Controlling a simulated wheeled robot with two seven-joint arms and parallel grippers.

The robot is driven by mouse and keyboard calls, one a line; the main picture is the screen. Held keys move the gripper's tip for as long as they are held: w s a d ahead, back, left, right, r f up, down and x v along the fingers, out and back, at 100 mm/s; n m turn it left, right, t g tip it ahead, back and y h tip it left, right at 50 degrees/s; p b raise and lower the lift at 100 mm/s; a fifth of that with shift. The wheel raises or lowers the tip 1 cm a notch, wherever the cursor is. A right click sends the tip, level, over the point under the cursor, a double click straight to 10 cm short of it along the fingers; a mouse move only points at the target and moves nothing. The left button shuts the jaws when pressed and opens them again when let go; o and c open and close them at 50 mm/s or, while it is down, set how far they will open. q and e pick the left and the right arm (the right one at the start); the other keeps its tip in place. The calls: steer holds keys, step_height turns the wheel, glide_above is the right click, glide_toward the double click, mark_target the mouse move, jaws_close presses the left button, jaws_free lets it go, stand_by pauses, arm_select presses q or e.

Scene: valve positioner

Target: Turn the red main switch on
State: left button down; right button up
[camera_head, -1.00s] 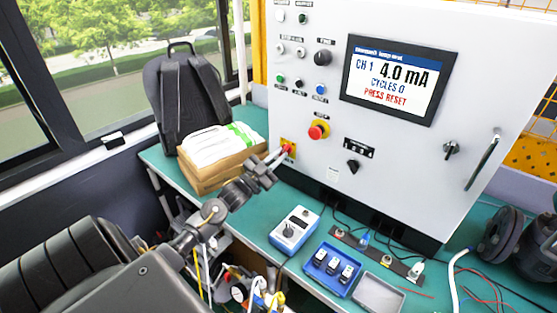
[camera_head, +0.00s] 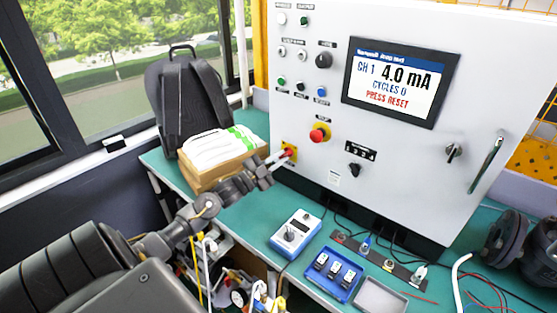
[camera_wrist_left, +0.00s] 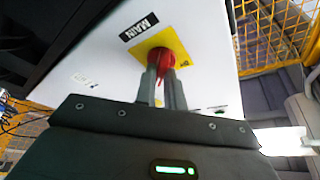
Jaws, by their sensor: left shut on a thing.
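The red main switch (camera_head: 290,152) sits on a yellow plate at the lower left of the white cabinet front. In the left wrist view the red switch knob (camera_wrist_left: 164,64) stands on its yellow plate (camera_wrist_left: 148,42), beside a black MAIN label (camera_wrist_left: 139,27). My left gripper (camera_head: 283,156) reaches it from the lower left. In the left wrist view its two fingers (camera_wrist_left: 162,80) are shut on the red knob, one on each side, and partly hide it. The lettering on the plate is too small to read. My right gripper is not in view.
The white cabinet (camera_head: 400,170) carries a screen (camera_head: 398,82) reading 4.0 mA and PRESS RESET. A red emergency button (camera_head: 319,133) is right of the switch. A cardboard box (camera_head: 205,178) and backpack (camera_head: 188,100) stand left. A handheld meter (camera_head: 295,232) lies on the green bench.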

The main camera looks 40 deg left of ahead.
arm_select(q)
steer(key=c, duration=1.5)
jaws_free()
steer(key=b+v, duration=0.2)
steer(key=v, duration=0.8)
steer(key=shift+s+a, duration=0.1)
steer(key=shift+s, duration=0.25)
steer(key=shift+f, duration=0.1)
